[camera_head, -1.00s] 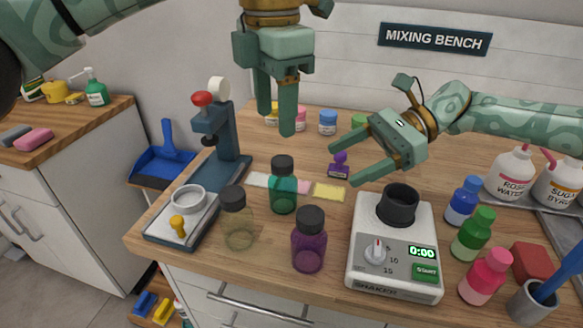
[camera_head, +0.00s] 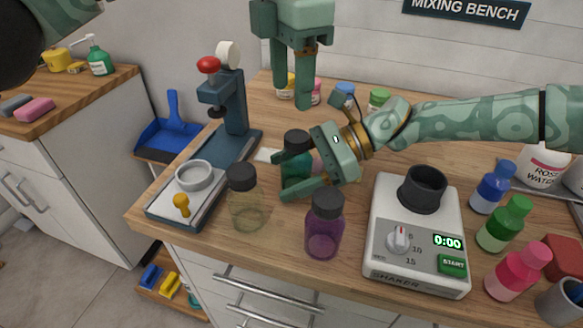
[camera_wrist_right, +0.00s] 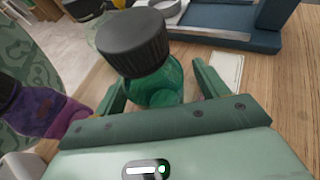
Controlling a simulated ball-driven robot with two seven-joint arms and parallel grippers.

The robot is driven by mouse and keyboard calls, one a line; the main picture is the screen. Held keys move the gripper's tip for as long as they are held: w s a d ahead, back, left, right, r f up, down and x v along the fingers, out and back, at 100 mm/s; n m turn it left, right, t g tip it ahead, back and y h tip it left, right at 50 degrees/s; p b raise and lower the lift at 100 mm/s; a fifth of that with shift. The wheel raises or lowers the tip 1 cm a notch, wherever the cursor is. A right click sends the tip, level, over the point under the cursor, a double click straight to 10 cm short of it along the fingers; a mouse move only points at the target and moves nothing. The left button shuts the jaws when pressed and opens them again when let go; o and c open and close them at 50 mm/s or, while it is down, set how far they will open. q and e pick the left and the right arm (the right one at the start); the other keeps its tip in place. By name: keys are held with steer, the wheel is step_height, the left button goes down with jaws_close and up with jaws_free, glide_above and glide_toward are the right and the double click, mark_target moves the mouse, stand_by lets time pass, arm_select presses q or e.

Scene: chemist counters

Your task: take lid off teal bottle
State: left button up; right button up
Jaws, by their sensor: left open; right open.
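The teal bottle (camera_head: 294,166) stands on the wooden bench with its black lid (camera_head: 297,140) on. My right gripper (camera_head: 290,172) is open, with its fingers around the bottle's body below the lid. In the right wrist view the teal bottle (camera_wrist_right: 158,90) is between the two open fingers (camera_wrist_right: 160,78), and its black lid (camera_wrist_right: 133,42) rises above them. Contact with the fingers cannot be told. My left gripper (camera_head: 290,82) is open and empty, pointing down above and behind the bottle. Part of the bottle is hidden by my right gripper in the head view.
A yellowish clear bottle (camera_head: 246,208) and a purple bottle (camera_head: 323,232) stand in front, close to my right gripper. A white shaker machine (camera_head: 418,250) is to the right. A dark blue press (camera_head: 232,115) stands at the left. Colored bottles line the right side.

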arm_select(q)
steer(key=shift+s+d+r, duration=0.2)
steer(key=shift+s+d, duration=0.1)
steer(key=shift+d, duration=0.05)
arm_select(e)
steer(key=shift+s+a+f, duration=0.1)
steer(key=shift+s+a, duration=0.25)
steer(key=shift+a, duration=0.15)
arm_select(q)
steer(key=shift+w, duration=0.15)
arm_select(e)
steer(key=shift+w+a+f, duration=0.1)
steer(key=shift+f, duration=0.05)
arm_select(q)
steer(key=shift+w+f, duration=0.1)
steer(key=shift+w, duration=0.05)
arm_select(e)
steer(key=shift+w, duration=0.15)
steer(key=shift+c, duration=0.3)
